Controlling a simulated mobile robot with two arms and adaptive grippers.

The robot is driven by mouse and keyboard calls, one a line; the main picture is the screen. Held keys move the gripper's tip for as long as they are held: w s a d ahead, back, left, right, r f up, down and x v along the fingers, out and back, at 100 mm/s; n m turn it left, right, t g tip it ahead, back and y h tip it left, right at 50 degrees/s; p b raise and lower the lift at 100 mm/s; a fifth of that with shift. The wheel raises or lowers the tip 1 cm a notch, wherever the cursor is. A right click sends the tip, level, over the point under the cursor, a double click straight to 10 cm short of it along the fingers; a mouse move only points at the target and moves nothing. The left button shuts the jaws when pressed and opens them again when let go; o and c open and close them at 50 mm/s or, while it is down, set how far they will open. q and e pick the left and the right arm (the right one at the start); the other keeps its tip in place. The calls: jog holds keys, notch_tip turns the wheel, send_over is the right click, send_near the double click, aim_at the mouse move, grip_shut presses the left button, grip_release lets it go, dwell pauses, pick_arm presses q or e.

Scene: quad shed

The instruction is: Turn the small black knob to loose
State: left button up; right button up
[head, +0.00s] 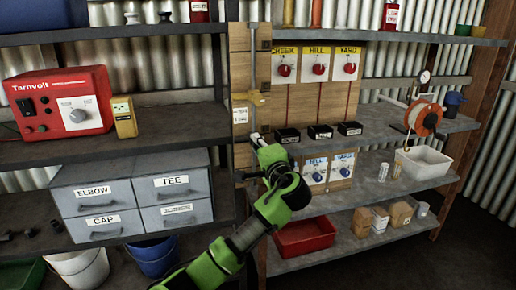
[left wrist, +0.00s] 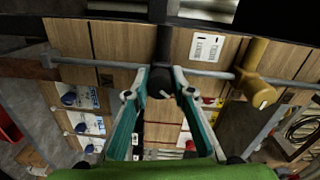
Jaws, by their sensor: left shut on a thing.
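The small black knob (left wrist: 160,82) sits on a dark fitting on a grey pipe in the left wrist view. My left gripper (left wrist: 160,90) is shut on it, one teal finger on each side. In the head view my left gripper (head: 257,138) reaches up to the lower part of the pipe (head: 252,60) on the wooden board. I cannot make out the knob there. A white label (head: 240,114) is beside the pipe; its print is too small to read. It also shows in the left wrist view (left wrist: 207,47). My right gripper is not in view.
A brass fitting (head: 254,98) is on the pipe above my gripper. Red knobs (head: 320,69) and small black trays (head: 320,132) are to the right. Blue knobs (head: 317,176) are lower right. Grey drawers (head: 133,195) and a red Tarnvolt box (head: 62,103) stand left.

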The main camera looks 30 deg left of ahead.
pick_arm(q)
jog(key=n+b, duration=0.2)
jog(key=n, duration=0.4)
jog(key=shift+f, duration=0.1)
jog(key=shift+n+t+b, duration=0.3)
jog(key=shift+n+b, duration=0.1)
jog(key=shift+n, duration=0.1)
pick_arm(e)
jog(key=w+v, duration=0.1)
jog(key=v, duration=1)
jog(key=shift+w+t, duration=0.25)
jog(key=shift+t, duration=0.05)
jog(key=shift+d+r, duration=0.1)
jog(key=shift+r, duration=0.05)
pick_arm(q)
jog(key=o, duration=1.1)
jog(key=shift+o, duration=0.2)
jog(key=v, duration=1.2)
jog(key=shift+r, duration=0.25)
